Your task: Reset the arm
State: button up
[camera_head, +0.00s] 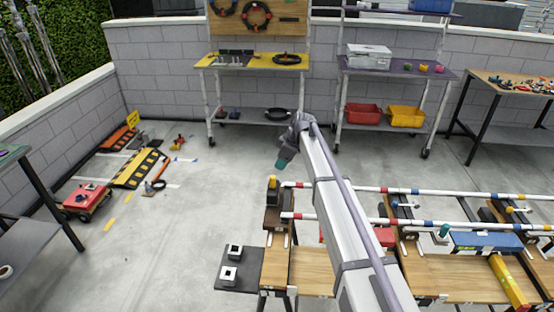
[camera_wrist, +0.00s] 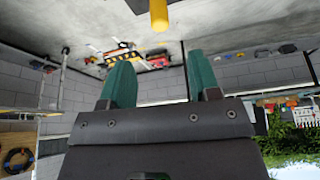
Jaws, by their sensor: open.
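My arm reaches from the lower right toward the middle of the head view. My gripper (camera_head: 284,160) is at its end, above the concrete floor and beyond the wooden bench. In the wrist view its two teal fingers (camera_wrist: 161,78) stand apart with nothing between them. The gripper is open and empty. The wrist view is upside down, with floor at the top. A yellow round-ended piece (camera_wrist: 158,15) shows at its top edge, beyond the fingertips.
The wooden bench (camera_head: 277,273) with striped rails (camera_head: 438,191) lies below and right of the arm. A yellow-topped cart (camera_head: 230,63) and a purple-topped cart (camera_head: 400,69) stand by the wall. A red wheeled box (camera_head: 83,196) and striped ramp (camera_head: 140,167) sit left.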

jog(key=shift+d+r, duration=0.1)
jog(key=shift+r, duration=0.05)
dwell(0.4)
jog(key=s+d+m+h, duration=0.1)
jog(key=s+d+m, duration=0.4)
jog(key=s, duration=0.8)
jog(key=s+d+f+m+h, duration=0.1)
jog(key=s+d+m, duration=0.4)
jog(key=s, duration=0.8)
jog(key=s+d+m+h, duration=0.2)
jog(key=s+d+m, duration=0.3)
jog(key=s+d, duration=0.5)
jog(key=s, duration=0.3)
jog(key=shift+s+d+f+m+g+h, duration=0.2)
jog(key=shift+d+m+g+h, duration=0.1)
jog(key=shift+d+m+g, duration=0.1)
